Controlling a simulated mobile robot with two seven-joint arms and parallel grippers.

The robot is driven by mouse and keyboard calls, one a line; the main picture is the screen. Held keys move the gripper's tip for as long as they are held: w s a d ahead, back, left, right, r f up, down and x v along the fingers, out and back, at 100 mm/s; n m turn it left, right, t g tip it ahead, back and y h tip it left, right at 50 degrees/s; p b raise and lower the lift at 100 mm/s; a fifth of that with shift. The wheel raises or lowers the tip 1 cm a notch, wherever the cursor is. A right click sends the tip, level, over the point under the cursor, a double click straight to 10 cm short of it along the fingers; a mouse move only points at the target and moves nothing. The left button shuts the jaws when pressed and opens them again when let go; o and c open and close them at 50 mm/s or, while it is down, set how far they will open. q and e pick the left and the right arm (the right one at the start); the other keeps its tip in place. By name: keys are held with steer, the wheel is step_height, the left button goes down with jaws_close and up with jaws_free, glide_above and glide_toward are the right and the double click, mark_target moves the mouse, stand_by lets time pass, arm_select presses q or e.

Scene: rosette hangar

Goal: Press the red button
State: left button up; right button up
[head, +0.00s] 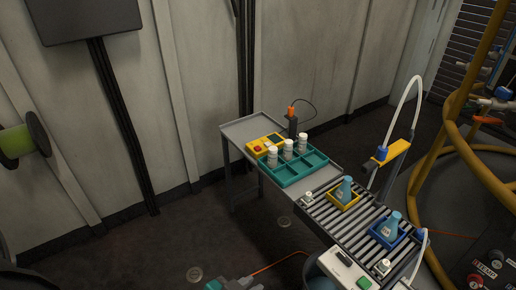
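A small yellow box (266,141) stands at the back of the grey table, beside the teal tray. A small round red button (257,148) sits on its top at the left, and a dark patch shows to the right of it. Another red round knob (474,281) is on a black panel at the lower right corner, partly cut off by the frame edge. Nothing is seen touching the yellow box.
The teal tray (313,160) holds white bottles (288,149) in front of the box. A roller conveyor (326,214) with blue flasks (345,189) in small trays extends toward the lower right. A yellow pipe frame (437,150) stands right. Open floor (150,250) lies left of the table.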

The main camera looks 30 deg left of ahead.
arm_select(q)
jaws_close()
steer(key=shift+s, duration=0.1)
stand_by(1.2)
